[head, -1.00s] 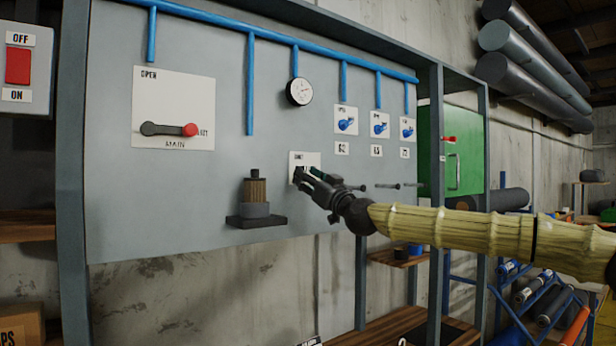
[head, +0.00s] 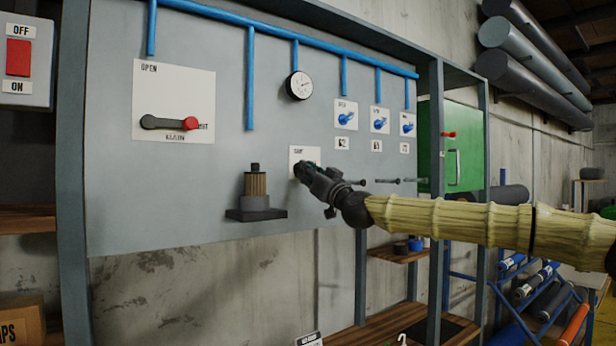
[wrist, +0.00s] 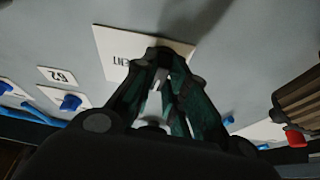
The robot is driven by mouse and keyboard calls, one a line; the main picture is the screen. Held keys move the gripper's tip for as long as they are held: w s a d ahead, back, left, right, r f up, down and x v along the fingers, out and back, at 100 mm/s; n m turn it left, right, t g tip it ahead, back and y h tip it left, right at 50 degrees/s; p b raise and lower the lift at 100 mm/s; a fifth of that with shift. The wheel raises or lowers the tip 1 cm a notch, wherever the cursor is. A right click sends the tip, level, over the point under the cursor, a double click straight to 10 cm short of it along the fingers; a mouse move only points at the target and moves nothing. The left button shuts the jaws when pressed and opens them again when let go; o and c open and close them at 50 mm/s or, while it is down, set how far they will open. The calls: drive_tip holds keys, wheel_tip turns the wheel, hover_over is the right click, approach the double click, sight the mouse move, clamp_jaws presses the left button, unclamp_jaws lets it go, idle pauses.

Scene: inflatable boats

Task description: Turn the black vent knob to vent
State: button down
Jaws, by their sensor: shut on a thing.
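The white vent plate (head: 305,154) sits low on the grey panel, right of the wooden-bodied fitting. My gripper (head: 301,170) reaches it from the right and is shut on the black vent knob, its fingertips at the plate. In the wrist view the vent plate (wrist: 120,52) shows beyond the fingers, its lettering partly readable. My gripper (wrist: 160,62) covers nearly all of the knob there, so the knob's angle cannot be told.
A main lever (head: 170,123) with a red end is at the left, and a gauge (head: 299,85) is above. Several blue valves (head: 346,119) are to the upper right. A wooden-bodied fitting (head: 255,190) stands on a small shelf left of my gripper. Pegs (head: 400,181) stick out at right.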

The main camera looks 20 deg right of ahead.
drive_tip(key=shift+s+a+r+m+g+h+b, duration=0.15)
drive_tip(key=shift+m+g+h+b, duration=0.25)
drive_tip(key=shift+m+h, duration=1.65)
drive_tip(key=shift+w+r+m+g+h+b, duration=0.15)
drive_tip(key=shift+m+h+b, duration=0.35)
drive_tip(key=shift+m, duration=3.05)
drive_tip(key=shift+s+a+r+m+g+h+b, duration=0.15)
drive_tip(key=shift+m+g+h+b, duration=0.7)
drive_tip(key=shift+m, duration=1.95)
drive_tip(key=shift+d+t+h+p, duration=0.1)
drive_tip(key=shift+t+h+p, duration=0.2)
drive_tip(key=shift+t+h, duration=0.1)
drive_tip(key=c, duration=1.4)
unclamp_jaws()
drive_tip(key=shift+c, duration=0.2)
drive_tip(key=shift+f, duration=0.15)
drive_tip(key=s+f, duration=0.1)
drive_tip(key=s, duration=1)
drive_tip(key=shift+s+f, duration=0.3)
